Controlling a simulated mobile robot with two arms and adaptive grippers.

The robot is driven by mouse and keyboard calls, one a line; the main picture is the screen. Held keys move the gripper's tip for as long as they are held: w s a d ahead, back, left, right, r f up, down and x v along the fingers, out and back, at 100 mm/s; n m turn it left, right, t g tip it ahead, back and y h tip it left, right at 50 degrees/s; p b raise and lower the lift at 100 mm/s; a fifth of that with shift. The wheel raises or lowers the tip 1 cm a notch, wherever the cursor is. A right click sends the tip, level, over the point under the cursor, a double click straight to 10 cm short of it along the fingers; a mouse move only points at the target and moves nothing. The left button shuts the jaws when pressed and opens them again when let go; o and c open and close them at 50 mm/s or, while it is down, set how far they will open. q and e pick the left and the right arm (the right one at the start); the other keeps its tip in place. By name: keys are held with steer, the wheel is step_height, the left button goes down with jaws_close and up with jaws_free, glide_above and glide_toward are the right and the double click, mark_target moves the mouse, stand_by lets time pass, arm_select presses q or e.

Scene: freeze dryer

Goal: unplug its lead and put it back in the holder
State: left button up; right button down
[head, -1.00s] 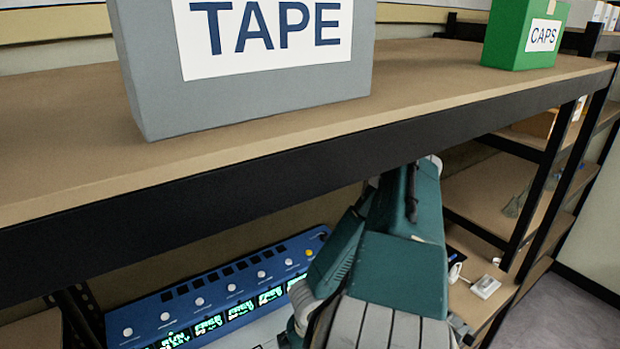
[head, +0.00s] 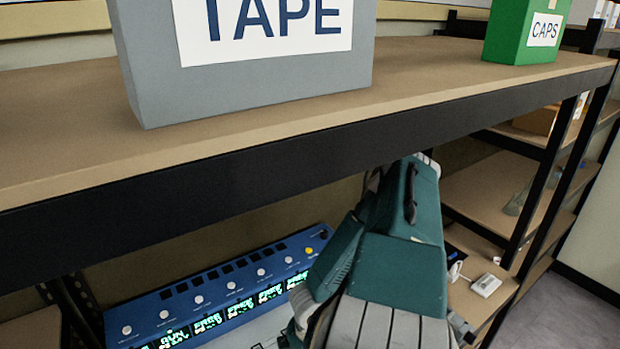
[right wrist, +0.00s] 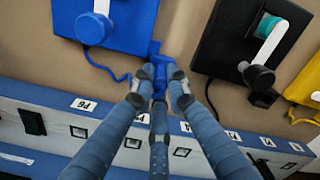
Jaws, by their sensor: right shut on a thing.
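In the right wrist view my right gripper (right wrist: 158,80) is shut on a blue plug (right wrist: 156,62), mostly hidden between the fingertips. A blue lead (right wrist: 100,66) runs from the left side of the fingertips up to a blue unit (right wrist: 128,22) with a white lever. The plug is beside the grey socket strip (right wrist: 60,98); I cannot tell whether it touches anything there. Several sockets on the strip, such as one below the fingers (right wrist: 132,143), look empty. In the head view my right arm reaches under the upper shelf and its gripper is hidden. My left gripper is not in view.
Another black plug (right wrist: 32,121) sits in the strip. The upper shelf (head: 420,70) bears a TAPE box (head: 250,95) and a CAPS box (head: 510,45), above a blue panel (head: 225,290).

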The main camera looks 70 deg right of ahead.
steer(key=c, duration=1.6)
jaws_free()
steer(key=shift+c, duration=0.2)
